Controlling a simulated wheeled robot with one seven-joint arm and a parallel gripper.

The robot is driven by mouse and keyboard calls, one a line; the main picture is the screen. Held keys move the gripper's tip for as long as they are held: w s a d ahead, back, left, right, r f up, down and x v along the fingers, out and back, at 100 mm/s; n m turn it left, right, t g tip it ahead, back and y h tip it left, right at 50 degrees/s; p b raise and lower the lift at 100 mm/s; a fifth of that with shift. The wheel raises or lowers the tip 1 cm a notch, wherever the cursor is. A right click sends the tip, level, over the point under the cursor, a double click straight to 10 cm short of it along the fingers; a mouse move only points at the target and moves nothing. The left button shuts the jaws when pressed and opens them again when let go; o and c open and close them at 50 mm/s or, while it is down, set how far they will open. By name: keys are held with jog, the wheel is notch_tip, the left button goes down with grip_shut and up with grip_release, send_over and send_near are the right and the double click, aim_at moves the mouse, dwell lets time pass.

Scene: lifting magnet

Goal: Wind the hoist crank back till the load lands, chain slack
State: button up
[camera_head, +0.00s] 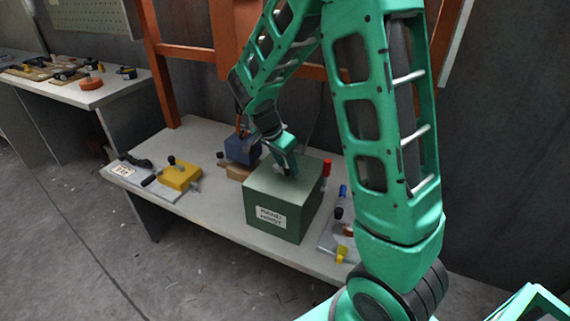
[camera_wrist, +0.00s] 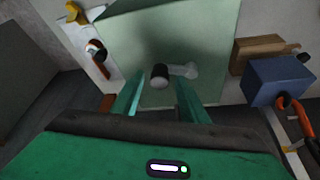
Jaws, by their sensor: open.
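The green hoist box (camera_head: 268,190), labelled as a hand hoist, stands on the bench. Its crank (camera_wrist: 184,70) shows in the wrist view as a pale arm with a black knob (camera_wrist: 159,77) at its left end. My gripper (camera_wrist: 160,80) is open, one finger on each side of the knob; I cannot tell whether either touches it. In the head view my gripper (camera_head: 286,163) is over the box and hides the crank. A blue block (camera_head: 241,148) with an orange fitting on top is at a wooden block (camera_head: 236,171); whether it rests or hangs is unclear.
A yellow box (camera_head: 180,175) with black-knobbed levers sits on a grey plate at the bench's left. A red cylinder (camera_head: 327,168), a blue cylinder (camera_head: 343,191) and a small plate with a yellow part (camera_head: 342,252) lie right of the hoist. An orange frame (camera_head: 164,85) stands behind.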

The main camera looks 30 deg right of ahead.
jog(key=shift+c, duration=0.6)
grip_shut()
jog(key=shift+d, duration=0.1)
